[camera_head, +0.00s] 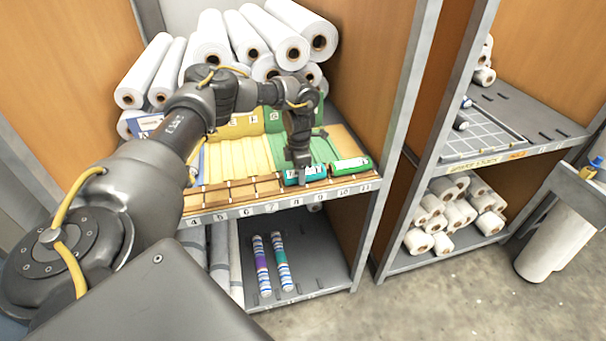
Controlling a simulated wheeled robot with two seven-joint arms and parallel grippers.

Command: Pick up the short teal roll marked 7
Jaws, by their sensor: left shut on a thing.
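A short teal roll (318,172) lies near the front edge of the middle shelf, above the edge numbers 9 and 10. Its marking is too small and partly covered to read. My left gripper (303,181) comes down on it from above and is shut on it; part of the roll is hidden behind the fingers. I cannot tell whether the roll is off the shelf. My right gripper is not in view.
A short green roll (350,166) lies close to the right of the teal one. Long white rolls (247,38) are piled behind. Slots with yellow sheets (237,157) lie left. A grey upright (396,135) bounds the shelf on the right. Two striped rolls (262,265) lie below.

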